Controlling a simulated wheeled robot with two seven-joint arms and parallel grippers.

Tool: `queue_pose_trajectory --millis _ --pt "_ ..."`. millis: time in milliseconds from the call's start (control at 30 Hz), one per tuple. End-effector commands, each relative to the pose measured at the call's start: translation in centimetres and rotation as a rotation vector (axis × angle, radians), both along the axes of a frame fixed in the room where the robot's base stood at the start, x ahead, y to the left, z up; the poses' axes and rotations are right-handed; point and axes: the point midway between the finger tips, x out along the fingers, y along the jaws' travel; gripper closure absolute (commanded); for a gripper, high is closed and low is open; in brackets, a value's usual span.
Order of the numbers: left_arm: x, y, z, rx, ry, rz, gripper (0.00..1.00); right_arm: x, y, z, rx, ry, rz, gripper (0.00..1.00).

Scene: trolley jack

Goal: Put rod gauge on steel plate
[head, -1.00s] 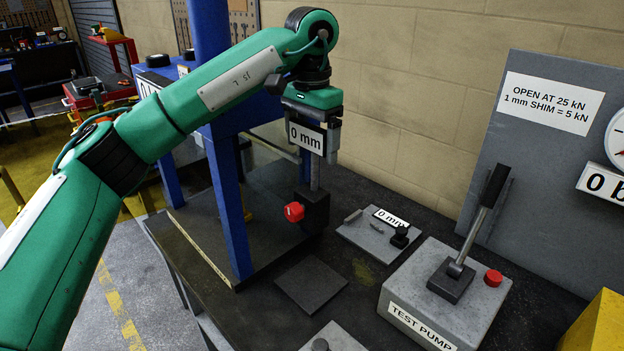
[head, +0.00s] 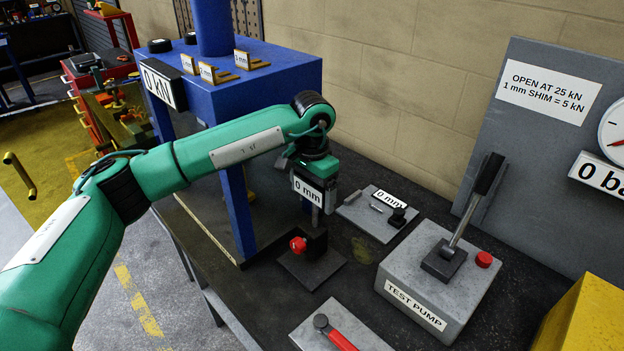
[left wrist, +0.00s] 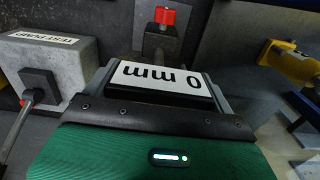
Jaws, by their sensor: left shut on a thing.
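The rod gauge has a white "0 mm" display (head: 308,190), a rod, and a dark block with a red knob (head: 298,244) at its lower end. My left gripper (head: 317,196) is shut on the gauge's upper part and holds it upright. The display also shows close up in the left wrist view (left wrist: 158,80), with the dark block and red knob beyond it. The dark square steel plate (head: 326,272) lies on the bench directly under the block. I cannot tell whether the block touches it. My right gripper is not in view.
A blue press frame (head: 270,80) stands at the left. A grey test pump (head: 430,290) with a lever stands to the right. A grey plate (head: 365,225) with pins and another "0 mm" label lies behind. A plate with a red handle (head: 340,340) is in front.

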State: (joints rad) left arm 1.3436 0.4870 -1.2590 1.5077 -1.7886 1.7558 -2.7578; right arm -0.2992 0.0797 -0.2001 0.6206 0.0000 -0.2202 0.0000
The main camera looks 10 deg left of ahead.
Motion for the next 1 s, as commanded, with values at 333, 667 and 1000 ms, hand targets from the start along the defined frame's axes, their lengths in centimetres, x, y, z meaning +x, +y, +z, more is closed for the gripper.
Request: queue_pose_trajectory --millis 333,667,1000 --pt "0.0 0.0 -3.4 -0.001 -0.002 -0.001 0.84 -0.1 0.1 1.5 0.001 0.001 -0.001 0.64" --pt "0.0 0.0 -3.8 -0.001 -0.002 -0.001 0.84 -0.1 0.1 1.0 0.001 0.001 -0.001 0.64" --pt "0.0 0.0 -3.8 0.001 0.002 0.000 0.00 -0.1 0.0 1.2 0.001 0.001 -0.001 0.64"
